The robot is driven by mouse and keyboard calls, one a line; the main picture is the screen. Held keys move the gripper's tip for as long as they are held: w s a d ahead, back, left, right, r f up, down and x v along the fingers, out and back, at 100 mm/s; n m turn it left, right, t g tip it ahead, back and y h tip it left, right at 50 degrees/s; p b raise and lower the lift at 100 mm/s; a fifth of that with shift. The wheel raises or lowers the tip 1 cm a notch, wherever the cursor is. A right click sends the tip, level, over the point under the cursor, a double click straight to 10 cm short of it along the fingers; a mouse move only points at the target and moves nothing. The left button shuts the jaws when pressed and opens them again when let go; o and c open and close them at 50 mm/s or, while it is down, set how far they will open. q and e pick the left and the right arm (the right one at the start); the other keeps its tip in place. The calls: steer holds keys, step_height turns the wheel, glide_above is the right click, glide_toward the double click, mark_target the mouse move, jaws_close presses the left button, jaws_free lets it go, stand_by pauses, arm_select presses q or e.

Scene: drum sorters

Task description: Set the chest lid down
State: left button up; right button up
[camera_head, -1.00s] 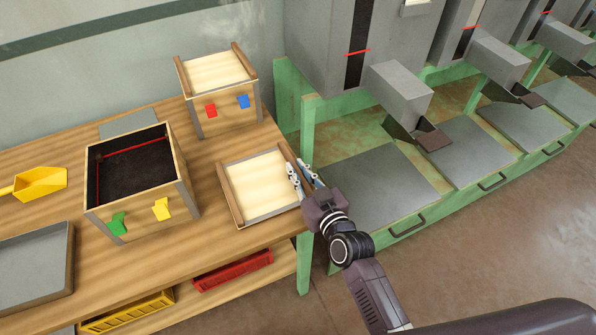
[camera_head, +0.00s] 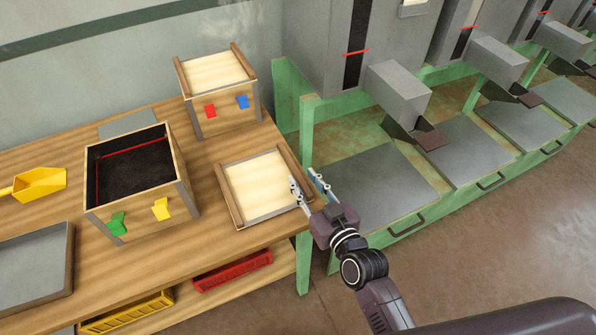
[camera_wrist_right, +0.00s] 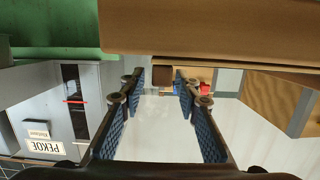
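The chest lid (camera_head: 258,187), a pale square panel with brown battens and grey edges, lies flat on the wooden table near its right end. My right gripper (camera_head: 308,183) is open just off the lid's right batten, with its fingers apart and nothing held between them. In the right wrist view, the blue-padded fingers (camera_wrist_right: 160,110) stand wide apart, with a small brown wooden end showing between them farther off. The open chest (camera_head: 150,209), with dark contents and green and yellow tabs, stands left of the lid. My left gripper is not in view.
A closed chest (camera_head: 228,118) with red and blue tabs stands behind the lid. A yellow scoop (camera_head: 40,184) and grey tray (camera_head: 68,262) are at the left. Green-framed machines (camera_head: 306,150) stand right of the table. Red (camera_head: 232,271) and yellow (camera_head: 130,312) crates sit below.

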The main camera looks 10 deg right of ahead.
steer(key=v, duration=0.7)
steer(key=shift+s, duration=0.15)
